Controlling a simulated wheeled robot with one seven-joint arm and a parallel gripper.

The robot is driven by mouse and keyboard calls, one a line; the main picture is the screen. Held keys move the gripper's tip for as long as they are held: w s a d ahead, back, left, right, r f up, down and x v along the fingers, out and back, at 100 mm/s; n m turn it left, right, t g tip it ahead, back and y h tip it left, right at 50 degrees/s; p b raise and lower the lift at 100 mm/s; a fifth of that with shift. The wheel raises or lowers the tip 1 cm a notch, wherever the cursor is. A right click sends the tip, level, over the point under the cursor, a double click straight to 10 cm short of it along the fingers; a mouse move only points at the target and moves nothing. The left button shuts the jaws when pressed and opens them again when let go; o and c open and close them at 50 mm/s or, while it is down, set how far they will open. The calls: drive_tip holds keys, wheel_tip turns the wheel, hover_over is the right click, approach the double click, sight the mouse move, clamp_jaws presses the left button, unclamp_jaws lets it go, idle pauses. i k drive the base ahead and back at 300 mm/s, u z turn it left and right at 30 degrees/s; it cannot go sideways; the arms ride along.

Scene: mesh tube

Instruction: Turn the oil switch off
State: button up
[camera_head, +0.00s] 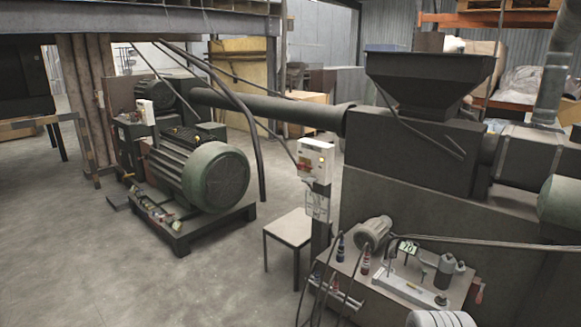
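No part in view is labelled clearly enough to tell which one is the oil switch. A white control box (316,158) with small buttons, one of them yellowish, stands on a dark post at the centre. At the lower right, a bench unit (385,275) carries a small motor (374,232), a display reading about 70 (408,247), grey cylinders (448,268) and a red handle (479,292) on its right side. Another small white box (145,111) sits on the machine at the left.
A large green-ended motor (218,180) on a dark base stands at the left. A stool (288,230) stands beside the post. A big machine with a hopper (428,80) fills the right. Dark cables hang at the bench's front. The concrete floor (100,270) at lower left is clear.

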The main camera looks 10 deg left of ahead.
sight(300, 166)
drive_tip(key=u, duration=0.65)
drive_tip(key=i, duration=1.9)
drive_tip(key=u, duration=0.75)
drive_tip(key=i, duration=1.35)
drive_tip(key=u, duration=0.1)
